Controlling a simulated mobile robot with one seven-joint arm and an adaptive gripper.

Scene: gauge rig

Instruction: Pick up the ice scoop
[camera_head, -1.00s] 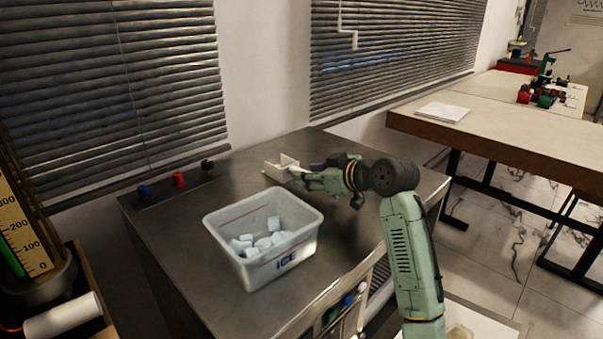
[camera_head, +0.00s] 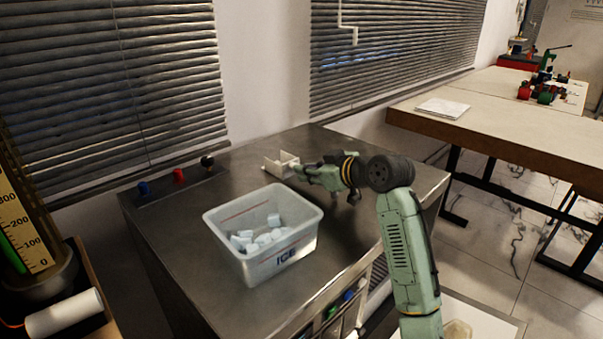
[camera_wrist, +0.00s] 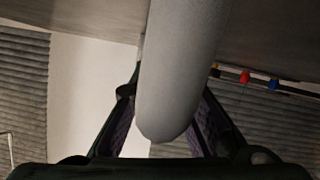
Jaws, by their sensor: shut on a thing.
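The white ice scoop (camera_head: 280,166) is in the head view, at the far side of the steel counter. My gripper (camera_head: 303,172) is shut on its handle and comes to it from the right. In the wrist view the pale rounded handle (camera_wrist: 182,75) lies between my two dark finger pads (camera_wrist: 163,125). I cannot tell in the head view whether the scoop is clear of the counter or touches it.
A translucent bin marked ICE (camera_head: 232,256), with ice cubes in it, stands on the steel counter (camera_head: 225,195) in front of the scoop. Blue, red and black knobs (camera_head: 178,176) are at the back left. A wooden table (camera_head: 490,124) stands at the right.

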